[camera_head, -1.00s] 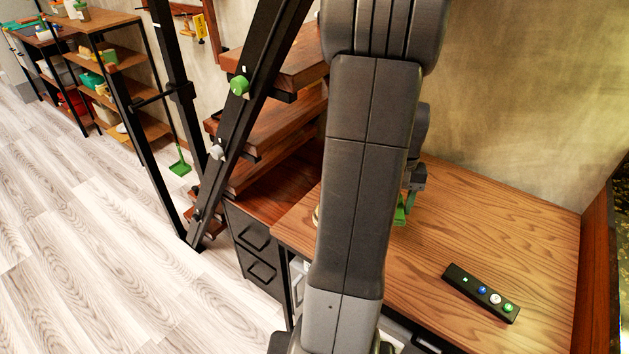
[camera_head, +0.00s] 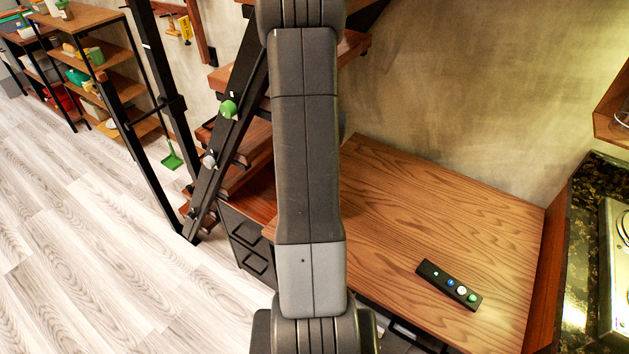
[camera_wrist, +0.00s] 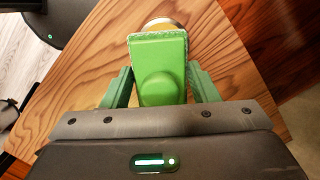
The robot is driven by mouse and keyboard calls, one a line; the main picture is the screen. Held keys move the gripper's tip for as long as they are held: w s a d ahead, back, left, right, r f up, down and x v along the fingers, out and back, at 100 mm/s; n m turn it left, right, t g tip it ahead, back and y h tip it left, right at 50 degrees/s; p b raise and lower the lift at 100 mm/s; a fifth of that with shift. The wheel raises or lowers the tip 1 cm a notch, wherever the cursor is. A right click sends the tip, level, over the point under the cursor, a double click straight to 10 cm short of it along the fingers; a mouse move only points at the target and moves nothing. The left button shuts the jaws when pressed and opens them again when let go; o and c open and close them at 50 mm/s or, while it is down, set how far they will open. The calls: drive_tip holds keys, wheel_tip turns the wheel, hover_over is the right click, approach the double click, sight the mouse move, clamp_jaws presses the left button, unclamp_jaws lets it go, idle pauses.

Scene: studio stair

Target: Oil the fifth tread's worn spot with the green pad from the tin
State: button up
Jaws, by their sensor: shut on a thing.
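In the wrist view the green pad (camera_wrist: 160,60) sits between the two green fingers of my gripper (camera_wrist: 162,78), which is shut on it. A round pale rim, seemingly the tin (camera_wrist: 160,22), shows just beyond the pad's far edge over the wood top. Most of it is hidden by the pad, and I cannot tell whether they touch. In the head view my arm hides the gripper, pad and tin. Brown wooden stair treads (camera_head: 345,47) show to both sides of my arm. I cannot tell which is the fifth, and no worn spot is visible.
The wooden worktop (camera_head: 430,215) is mostly clear, with a black button strip (camera_head: 449,285) near its front right. A black sloping stair beam (camera_head: 222,135) carries a green knob (camera_head: 228,109). Shelves (camera_head: 100,65) stand far left. Open floor (camera_head: 100,240) lies left.

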drive_tip(key=shift+w+a+r+m+p, duration=0.1)
drive_tip(key=shift+a+m+p, duration=0.2)
drive_tip(key=shift+a+m, duration=0.25)
drive_tip(key=shift+f+m, duration=0.2)
drive_tip(key=shift+m, duration=0.05)
drive_tip(key=shift+f+b, duration=2.2)
drive_tip(key=shift+f, duration=0.7)
drive_tip(key=shift+f+b, duration=0.4)
drive_tip(key=shift+f, duration=0.15)
drive_tip(key=shift+r+p, duration=2.6)
drive_tip(key=shift+r, duration=1)
drive_tip(key=shift+f, duration=0.1)
